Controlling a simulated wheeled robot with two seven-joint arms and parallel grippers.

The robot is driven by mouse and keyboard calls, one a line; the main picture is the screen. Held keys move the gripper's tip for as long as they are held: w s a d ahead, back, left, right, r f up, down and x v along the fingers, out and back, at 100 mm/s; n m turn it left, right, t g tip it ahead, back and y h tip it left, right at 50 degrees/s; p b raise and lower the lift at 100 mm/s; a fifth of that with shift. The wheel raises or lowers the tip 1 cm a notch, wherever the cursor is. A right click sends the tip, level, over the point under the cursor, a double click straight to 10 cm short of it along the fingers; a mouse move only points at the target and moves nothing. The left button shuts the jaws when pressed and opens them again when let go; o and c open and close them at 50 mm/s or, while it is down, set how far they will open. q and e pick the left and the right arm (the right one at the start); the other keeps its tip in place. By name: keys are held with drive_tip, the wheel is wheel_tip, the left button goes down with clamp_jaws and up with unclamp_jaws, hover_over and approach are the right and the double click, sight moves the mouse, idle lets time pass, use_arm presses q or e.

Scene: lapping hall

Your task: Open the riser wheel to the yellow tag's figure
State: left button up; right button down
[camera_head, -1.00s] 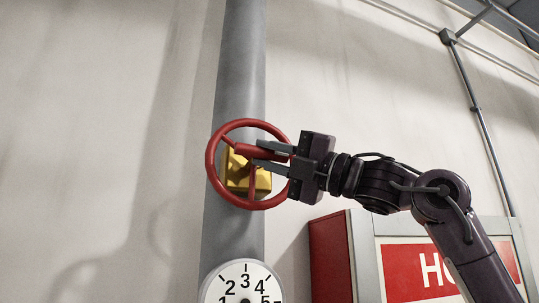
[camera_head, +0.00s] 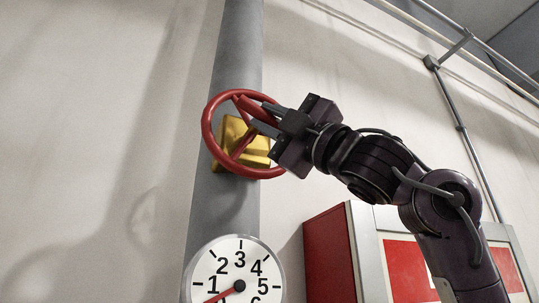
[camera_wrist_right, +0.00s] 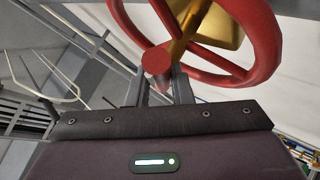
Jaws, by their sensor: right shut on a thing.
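The red riser wheel (camera_head: 208,143) is mounted on a grey vertical pipe (camera_head: 240,55), in front of a yellow block (camera_head: 230,132). My right gripper (camera_head: 264,117) is shut on the wheel at its upper right, its fingers reaching inside the rim. In the right wrist view a red round-ended part (camera_wrist_right: 157,62) of the wheel sits at the fingers. Below, a white dial (camera_head: 225,250) shows figures from 1 up to 6, the lowest cut off. Its red needle points lower left, just below the 1. No tag figure is legible. My left gripper is not in view.
A red and grey cabinet (camera_head: 330,250) with a red sign stands at the lower right, partly behind my right arm. A thin conduit (camera_head: 470,150) runs along the wall at right. The wall left of the pipe is clear.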

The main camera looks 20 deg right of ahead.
drive_tip(key=shift+m+t+h, duration=0.3)
drive_tip(key=shift+m+t, duration=0.4)
drive_tip(key=shift+s+d+r, duration=0.1)
drive_tip(key=shift+r, duration=0.05)
drive_tip(key=c, duration=1.5)
unclamp_jaws()
drive_tip(key=shift+c, duration=0.2)
drive_tip(key=shift+o, duration=1.2)
drive_tip(key=shift+a, duration=0.4)
drive_tip(key=shift+d+f+b, duration=0.2)
drive_tip(key=shift+f+b, duration=0.1)
drive_tip(key=shift+b, duration=0.1)
use_arm(q)
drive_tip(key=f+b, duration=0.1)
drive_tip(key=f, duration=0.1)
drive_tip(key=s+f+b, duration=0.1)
drive_tip(key=b, duration=0.1)
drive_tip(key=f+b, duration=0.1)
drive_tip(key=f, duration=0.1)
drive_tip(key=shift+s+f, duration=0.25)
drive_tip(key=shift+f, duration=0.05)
use_arm(e)
drive_tip(key=v, duration=0.7)
